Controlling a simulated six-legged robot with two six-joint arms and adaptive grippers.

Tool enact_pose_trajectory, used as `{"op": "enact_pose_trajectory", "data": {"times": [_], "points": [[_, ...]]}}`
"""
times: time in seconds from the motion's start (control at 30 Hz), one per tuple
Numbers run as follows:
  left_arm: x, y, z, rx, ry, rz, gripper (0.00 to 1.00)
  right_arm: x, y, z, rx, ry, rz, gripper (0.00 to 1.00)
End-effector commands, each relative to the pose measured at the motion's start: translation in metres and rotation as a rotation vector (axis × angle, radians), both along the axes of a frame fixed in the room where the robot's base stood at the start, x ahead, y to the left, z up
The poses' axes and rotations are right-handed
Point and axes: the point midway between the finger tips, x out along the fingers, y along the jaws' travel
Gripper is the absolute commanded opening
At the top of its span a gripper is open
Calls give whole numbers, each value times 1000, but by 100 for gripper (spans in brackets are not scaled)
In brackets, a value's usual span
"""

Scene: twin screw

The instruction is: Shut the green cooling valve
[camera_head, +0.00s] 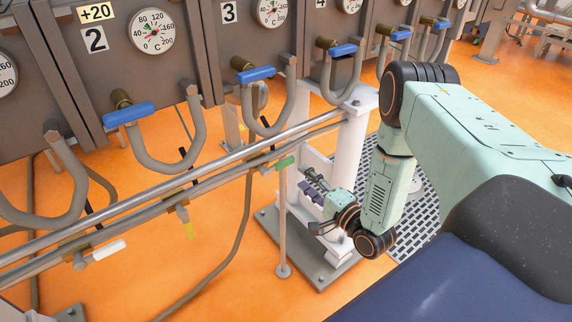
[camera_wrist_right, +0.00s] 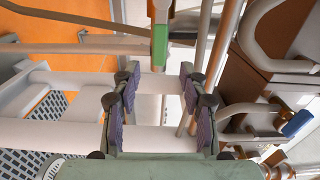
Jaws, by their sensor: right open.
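The green cooling valve handle (camera_head: 286,162) sits on the lower horizontal pipe, above a thin vertical pipe, in the head view. In the right wrist view the green handle (camera_wrist_right: 160,50) is a short bar seen top centre, beyond the fingertips and roughly in line with the gap between them. My right gripper (camera_head: 311,185) is open and empty, just right of and a little below the handle, apart from it. Its purple-padded fingers (camera_wrist_right: 160,88) stand wide on both sides in the wrist view. My left gripper is in neither view.
A yellow handle (camera_head: 188,230) and a white handle (camera_head: 108,249) sit further left along the pipes. Blue handles (camera_head: 129,113) with curved pipes line the grey cabinets above. A white post (camera_head: 348,150) stands close behind my right gripper.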

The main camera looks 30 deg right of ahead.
Motion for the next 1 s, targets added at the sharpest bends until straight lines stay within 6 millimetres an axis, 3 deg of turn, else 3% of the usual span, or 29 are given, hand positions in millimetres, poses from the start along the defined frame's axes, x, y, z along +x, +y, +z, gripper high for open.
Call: {"op": "enact_pose_trajectory", "data": {"times": [0.17,0.6,1.0], "points": [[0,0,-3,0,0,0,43,7,0,0,30,-1,-2,43],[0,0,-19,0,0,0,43,70,5,-1,27,2,2,43],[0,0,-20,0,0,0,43,79,6,0,28,3,1,43]]}}
